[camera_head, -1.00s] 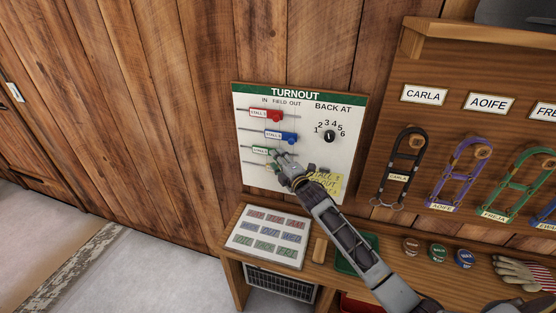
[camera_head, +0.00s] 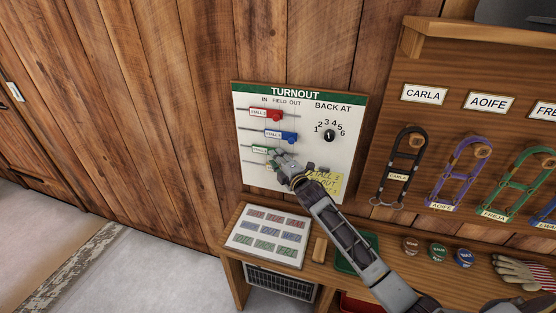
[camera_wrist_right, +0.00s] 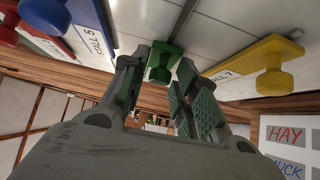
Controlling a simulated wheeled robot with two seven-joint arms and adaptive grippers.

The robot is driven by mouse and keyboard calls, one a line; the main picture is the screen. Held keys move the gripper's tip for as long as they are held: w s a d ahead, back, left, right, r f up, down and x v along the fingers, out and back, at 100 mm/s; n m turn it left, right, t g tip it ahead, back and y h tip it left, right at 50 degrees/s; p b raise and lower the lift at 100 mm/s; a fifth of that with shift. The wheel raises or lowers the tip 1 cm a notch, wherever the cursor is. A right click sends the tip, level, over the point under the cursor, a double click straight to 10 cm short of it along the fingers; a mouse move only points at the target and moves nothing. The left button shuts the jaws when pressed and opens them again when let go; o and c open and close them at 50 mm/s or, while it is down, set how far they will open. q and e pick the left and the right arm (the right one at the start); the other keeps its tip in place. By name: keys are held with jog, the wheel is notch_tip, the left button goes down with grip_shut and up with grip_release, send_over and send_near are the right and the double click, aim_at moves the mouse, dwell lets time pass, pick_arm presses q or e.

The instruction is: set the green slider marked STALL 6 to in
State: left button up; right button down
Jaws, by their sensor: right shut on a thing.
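The white TURNOUT board (camera_head: 341,160) hangs on the wood wall in the head view, with slider rows headed IN, FIELD and OUT. The green slider's label (camera_head: 261,149) shows in its third row, left of my right gripper (camera_head: 279,161), which hides its knob. In the right wrist view, the green knob (camera_wrist_right: 164,61) sits on its rail between the fingertips of my right gripper (camera_wrist_right: 160,88), which is shut on it. The number on the green label is too small to read. My left gripper is out of view.
The red slider (camera_head: 276,115) and blue slider (camera_head: 289,136) are above the green one. The yellow slider (camera_wrist_right: 268,68) is close beside my gripper in the wrist view. A shelf (camera_head: 229,216) juts out below the board.

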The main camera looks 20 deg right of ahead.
aim_at(258, 150)
jog(key=shift+w+a+b, duration=0.15)
jog(key=shift+w+a, duration=0.35)
jog(key=shift+a, duration=0.25)
jog(key=shift+w+a+b, duration=0.2)
jog(key=shift+w+a, duration=0.35)
jog(key=shift+a, duration=0.25)
jog(key=shift+w+a+b, duration=0.15)
jog(key=shift+w+a, duration=0.35)
jog(key=shift+a, duration=0.25)
jog(key=c, duration=1.5)
grip_release()
jog(key=shift+o, duration=1)
jog(key=shift+w+a, duration=0.15)
jog(key=shift+a, duration=0.05)
jog(key=shift+d, duration=0.15)
jog(key=s+d, duration=0.2)
jog(key=s, duration=0.9)
jog(key=shift+s, duration=0.4)
jog(key=shift+f, duration=0.15)
